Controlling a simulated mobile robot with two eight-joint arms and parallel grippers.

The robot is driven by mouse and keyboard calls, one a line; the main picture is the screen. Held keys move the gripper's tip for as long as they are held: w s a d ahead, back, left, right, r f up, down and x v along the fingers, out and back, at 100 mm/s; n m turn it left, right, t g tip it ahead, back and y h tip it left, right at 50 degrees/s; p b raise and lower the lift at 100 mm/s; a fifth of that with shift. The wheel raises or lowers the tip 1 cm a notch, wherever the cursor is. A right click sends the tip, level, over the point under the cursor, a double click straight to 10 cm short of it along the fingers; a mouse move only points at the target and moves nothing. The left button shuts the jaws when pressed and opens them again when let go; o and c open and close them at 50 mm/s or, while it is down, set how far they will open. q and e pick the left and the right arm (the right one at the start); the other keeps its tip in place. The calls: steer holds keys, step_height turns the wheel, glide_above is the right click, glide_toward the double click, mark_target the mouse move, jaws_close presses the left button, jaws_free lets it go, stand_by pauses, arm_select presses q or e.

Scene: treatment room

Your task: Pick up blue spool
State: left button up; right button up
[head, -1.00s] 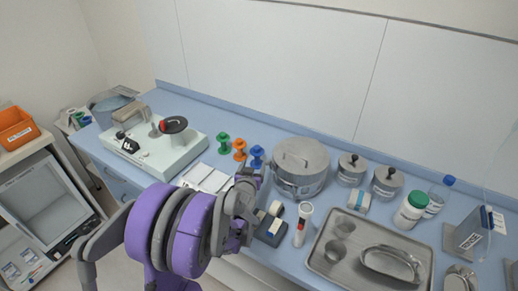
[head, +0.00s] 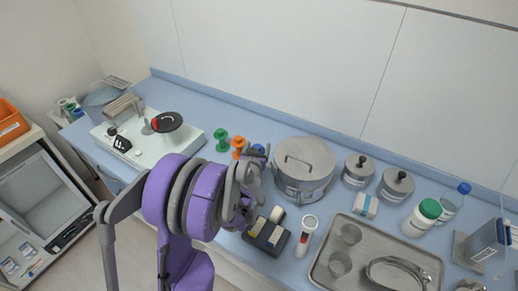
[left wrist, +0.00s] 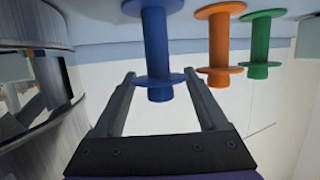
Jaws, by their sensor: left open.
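The blue spool (left wrist: 157,40) stands upright on the counter and shows in the left wrist view, which is upside down. In the head view most of the blue spool (head: 259,148) is hidden behind my left gripper (head: 254,165). The left gripper (left wrist: 160,76) is open, with its two fingers pointing towards the spool, one to each side of it in the picture. I cannot tell whether the spool is fully between the fingertips; neither finger visibly grips it. My right gripper is not in view.
An orange spool (head: 238,146) and a green spool (head: 221,140) stand close beside the blue one. A large metal pot (head: 304,168) stands close on its right. A tape dispenser (head: 268,236) and a metal tray (head: 318,267) lie nearer the front edge.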

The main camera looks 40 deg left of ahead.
arm_select(q)
steer(key=shift+s+d+r, duration=0.15)
steer(key=shift+s+d, duration=0.05)
steer(key=shift+s, duration=0.2)
steer(key=shift+c, duration=0.7)
steer(key=c, duration=0.8)
